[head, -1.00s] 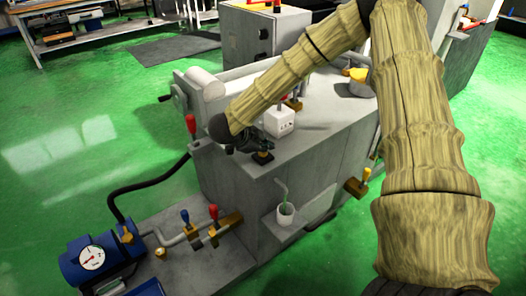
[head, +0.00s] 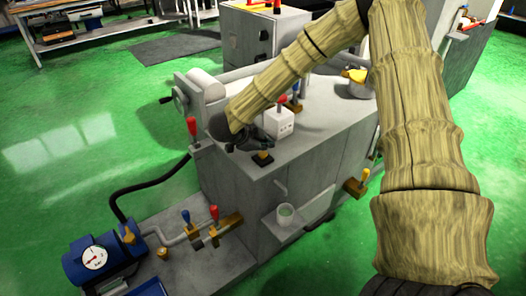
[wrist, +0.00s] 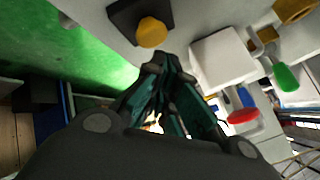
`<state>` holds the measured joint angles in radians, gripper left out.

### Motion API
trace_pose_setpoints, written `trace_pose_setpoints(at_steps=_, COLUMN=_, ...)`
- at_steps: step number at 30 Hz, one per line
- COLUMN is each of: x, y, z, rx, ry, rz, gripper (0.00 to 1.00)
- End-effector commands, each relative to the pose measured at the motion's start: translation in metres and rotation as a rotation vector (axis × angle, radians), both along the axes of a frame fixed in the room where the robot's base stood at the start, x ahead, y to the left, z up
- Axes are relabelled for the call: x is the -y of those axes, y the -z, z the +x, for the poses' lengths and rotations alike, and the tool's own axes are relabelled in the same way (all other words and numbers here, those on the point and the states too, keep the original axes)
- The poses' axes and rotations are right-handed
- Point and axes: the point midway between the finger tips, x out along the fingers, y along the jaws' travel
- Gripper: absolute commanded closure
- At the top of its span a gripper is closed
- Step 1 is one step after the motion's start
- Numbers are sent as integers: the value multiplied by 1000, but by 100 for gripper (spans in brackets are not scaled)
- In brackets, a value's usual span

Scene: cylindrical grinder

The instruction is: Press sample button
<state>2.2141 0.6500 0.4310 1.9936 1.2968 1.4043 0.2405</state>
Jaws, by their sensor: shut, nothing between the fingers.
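A round yellow button (wrist: 152,33) on a black base (wrist: 127,14) is just ahead of my fingertips in the wrist view; I take it for the sample button. In the head view its black base (head: 262,159) sits on the grey machine top, just below my gripper (head: 266,143). My gripper (wrist: 165,68) is shut and empty. A gap shows between fingertips and button in the wrist view. In the head view a cup (head: 285,213) with green inside stands on a side shelf under a grey spout (head: 281,188).
A white box (wrist: 223,60) stands right beside my fingers. Levers with red (wrist: 243,116), blue (wrist: 245,97) and green (wrist: 286,77) ends are further right. A red-handled lever (head: 192,128) rises at the machine's left end. A pump with a gauge (head: 95,258) is lower left.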

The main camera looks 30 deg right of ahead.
Motion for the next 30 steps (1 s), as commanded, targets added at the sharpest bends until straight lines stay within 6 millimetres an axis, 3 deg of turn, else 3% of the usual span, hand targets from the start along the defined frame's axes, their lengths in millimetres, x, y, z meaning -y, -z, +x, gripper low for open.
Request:
trace_pose_setpoints(at_steps=11, x=0, y=-4, z=0, rx=0, ry=0, rz=0, gripper=100)
trace_pose_setpoints(at_steps=30, x=0, y=-50, z=0, rx=0, ry=0, rz=0, gripper=100)
